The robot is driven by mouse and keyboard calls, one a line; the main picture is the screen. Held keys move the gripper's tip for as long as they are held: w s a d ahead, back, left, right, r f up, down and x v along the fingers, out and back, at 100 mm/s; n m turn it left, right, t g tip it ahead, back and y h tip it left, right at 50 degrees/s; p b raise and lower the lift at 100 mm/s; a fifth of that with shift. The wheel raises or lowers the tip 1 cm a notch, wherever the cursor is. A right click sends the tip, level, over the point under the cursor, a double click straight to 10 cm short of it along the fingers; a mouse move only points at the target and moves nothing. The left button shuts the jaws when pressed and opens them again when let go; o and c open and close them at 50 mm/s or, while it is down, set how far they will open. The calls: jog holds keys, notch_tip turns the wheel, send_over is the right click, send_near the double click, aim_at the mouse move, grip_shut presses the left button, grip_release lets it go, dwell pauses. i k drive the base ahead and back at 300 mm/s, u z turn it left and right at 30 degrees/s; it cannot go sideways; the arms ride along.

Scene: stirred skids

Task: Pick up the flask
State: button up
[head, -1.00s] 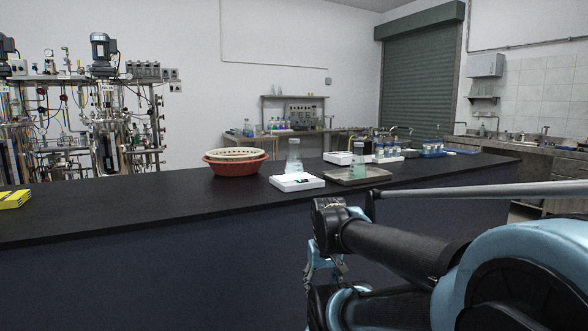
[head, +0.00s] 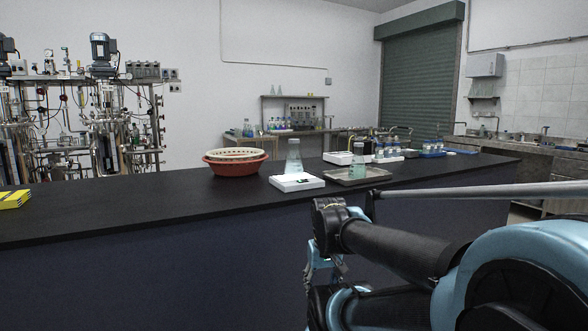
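A clear conical flask (head: 293,157) with pale greenish contents stands upright on a white flat device (head: 297,182) on the black bench. My gripper (head: 318,284) hangs low in front of the bench's dark front face, below and nearer than the flask, and is well apart from it. The gripper is small and partly hidden by my own arm, so I cannot tell if its fingers are open.
Left of the flask is a red basket (head: 235,167). To its right a metal tray (head: 380,175) holds a small bottle (head: 357,168). Racks of bottles (head: 388,152) stand behind. The black bench top (head: 120,205) is clear on the left up to a yellow item (head: 14,199).

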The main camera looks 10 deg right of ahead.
aim_at(294, 170)
jog(key=z, duration=1.7)
jog(key=k, duration=0.65)
jog(key=u, duration=0.65)
jog(key=i, duration=1)
